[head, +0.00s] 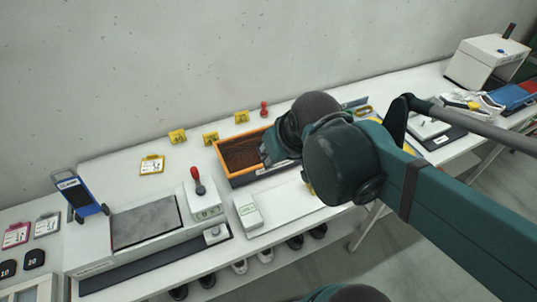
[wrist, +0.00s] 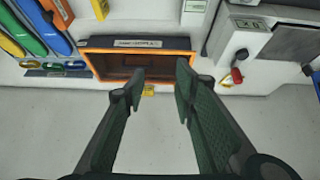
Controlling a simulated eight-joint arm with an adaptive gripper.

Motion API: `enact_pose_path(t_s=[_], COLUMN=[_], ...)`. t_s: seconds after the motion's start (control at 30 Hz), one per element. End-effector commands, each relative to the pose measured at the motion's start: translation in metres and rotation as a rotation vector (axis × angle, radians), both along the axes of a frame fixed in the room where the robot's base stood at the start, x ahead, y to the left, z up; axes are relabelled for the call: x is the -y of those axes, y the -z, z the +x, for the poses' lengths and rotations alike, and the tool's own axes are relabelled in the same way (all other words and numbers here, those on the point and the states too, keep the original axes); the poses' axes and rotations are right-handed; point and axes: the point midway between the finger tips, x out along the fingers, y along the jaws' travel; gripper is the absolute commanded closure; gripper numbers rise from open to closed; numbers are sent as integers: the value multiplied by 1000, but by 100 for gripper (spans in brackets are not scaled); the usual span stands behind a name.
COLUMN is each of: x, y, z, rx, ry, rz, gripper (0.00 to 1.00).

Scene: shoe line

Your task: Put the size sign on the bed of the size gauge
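My gripper (wrist: 157,92) is open and empty, its two dark fingers spread wide in the wrist view. In the head view its fingers (head: 268,152) show over the right part of the orange crate. Several small yellow signs stand or lie on the table, such as one (head: 241,117) behind the crate and one (head: 152,165) farther left; I cannot tell which is the size sign. A yellow sign also shows between the fingers in the wrist view (wrist: 148,90). A white device with a dark grey bed (head: 145,222) at the left may be the size gauge; its label is not readable.
The orange crate (head: 232,178) with brown content stands beneath my gripper. A red-handled tool (head: 198,183), a small white box (head: 248,213) and a blue hand-truck-like stand (head: 77,196) are near the grey bed. Shoes sit below the table's edge.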

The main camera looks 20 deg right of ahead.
Motion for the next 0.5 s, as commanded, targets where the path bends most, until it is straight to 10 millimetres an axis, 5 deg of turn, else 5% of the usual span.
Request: enact_pose_path(t_s=[0.5], x=[-22], y=[-14], z=[-13], rx=[80], ry=[-8], rz=[27], gripper=[72])
